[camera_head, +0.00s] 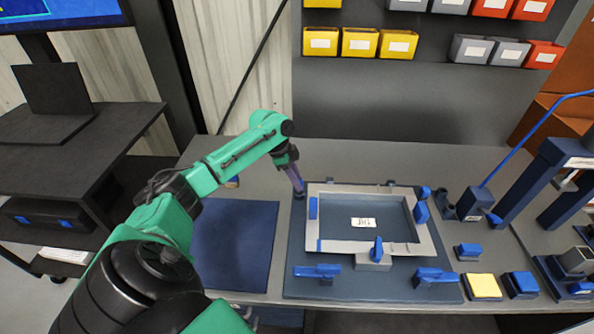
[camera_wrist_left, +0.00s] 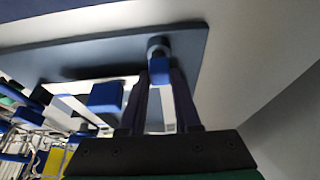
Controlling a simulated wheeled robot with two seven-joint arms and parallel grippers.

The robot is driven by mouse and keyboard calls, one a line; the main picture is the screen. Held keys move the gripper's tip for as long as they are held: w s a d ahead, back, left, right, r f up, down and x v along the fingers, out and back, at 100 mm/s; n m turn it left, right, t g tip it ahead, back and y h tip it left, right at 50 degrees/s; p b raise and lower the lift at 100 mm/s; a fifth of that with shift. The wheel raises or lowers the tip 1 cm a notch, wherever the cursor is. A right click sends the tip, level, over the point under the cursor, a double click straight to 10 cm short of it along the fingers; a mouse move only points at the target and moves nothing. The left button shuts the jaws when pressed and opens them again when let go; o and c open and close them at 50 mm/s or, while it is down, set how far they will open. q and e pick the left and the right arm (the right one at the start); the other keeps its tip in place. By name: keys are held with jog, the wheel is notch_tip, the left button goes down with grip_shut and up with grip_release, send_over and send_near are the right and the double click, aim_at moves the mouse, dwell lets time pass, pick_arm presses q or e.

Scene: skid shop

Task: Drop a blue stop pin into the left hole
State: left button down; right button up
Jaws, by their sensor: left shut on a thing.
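My left gripper (camera_head: 299,190) reaches down at the back left corner of the dark blue jig plate (camera_head: 335,280). In the left wrist view, its fingers (camera_wrist_left: 160,80) are shut on a blue stop pin (camera_wrist_left: 160,70). Just beyond the pin is a round dark collar (camera_wrist_left: 157,46) at the plate's corner. The pin and the collar overlap in the picture, so I cannot tell whether the pin is inside or only above it. The left hole itself is hidden. My right gripper is not in view.
A light rectangular frame (camera_head: 430,238) lies on the plate, with blue clamps (camera_head: 317,271) around it. A dark blue mat (camera_head: 235,245) lies to the left. Blue blocks and a yellow pad (camera_head: 483,287) sit to the right. Coloured bins (camera_head: 359,42) hang at the back.

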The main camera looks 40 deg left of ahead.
pick_arm(q)
jog(key=shift+f, duration=0.2)
dwell(0.5)
jog(key=shift+c, duration=0.7)
grip_release()
notch_tip(320, 180, up, 7)
jog(key=p, duration=0.8)
jog(key=shift+d+f, duration=0.1)
dwell(0.5)
